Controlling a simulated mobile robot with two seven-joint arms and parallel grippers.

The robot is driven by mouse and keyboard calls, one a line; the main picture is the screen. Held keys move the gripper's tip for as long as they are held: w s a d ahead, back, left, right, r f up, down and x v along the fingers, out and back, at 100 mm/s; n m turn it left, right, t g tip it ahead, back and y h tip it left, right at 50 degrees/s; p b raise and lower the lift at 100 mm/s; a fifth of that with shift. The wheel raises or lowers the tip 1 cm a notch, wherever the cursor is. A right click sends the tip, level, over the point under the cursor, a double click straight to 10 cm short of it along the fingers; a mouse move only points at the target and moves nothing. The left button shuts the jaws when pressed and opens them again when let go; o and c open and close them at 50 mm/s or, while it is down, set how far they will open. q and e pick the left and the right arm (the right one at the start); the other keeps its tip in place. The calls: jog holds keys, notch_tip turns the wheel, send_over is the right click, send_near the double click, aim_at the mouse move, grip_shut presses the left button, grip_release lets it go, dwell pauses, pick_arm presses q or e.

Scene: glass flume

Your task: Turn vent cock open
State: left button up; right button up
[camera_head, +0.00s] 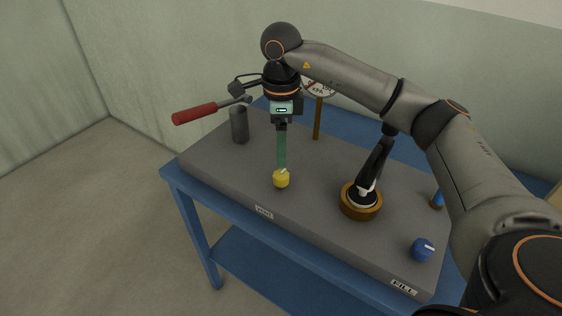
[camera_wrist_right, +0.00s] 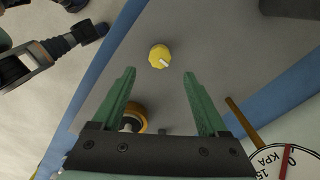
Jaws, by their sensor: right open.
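A yellow knob (camera_head: 281,179) with a white pointer mark stands near the front edge of the grey panel top. The small plate (camera_head: 264,212) in front of it seems to read VENT. My right gripper (camera_head: 282,168) points down just above the knob in the head view, its green fingers overlapping in line. In the right wrist view the fingers (camera_wrist_right: 159,73) are open and empty. The yellow knob (camera_wrist_right: 160,57) shows there just beyond the fingertips, between their lines, with its white mark slanting toward lower right. I cannot tell any touch. My left gripper is not in view.
A blue knob (camera_head: 422,249) sits at right by the FILL plate (camera_head: 404,287). A brass-ringed base (camera_head: 360,203) with a black upright stands between the knobs. A dark cylinder (camera_head: 239,125), a red handle (camera_head: 194,114) and a gauge (camera_head: 319,88) on a post stand behind.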

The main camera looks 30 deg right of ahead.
notch_tip(320, 180, up, 5)
jog(key=shift+r, duration=0.1)
dwell(0.7)
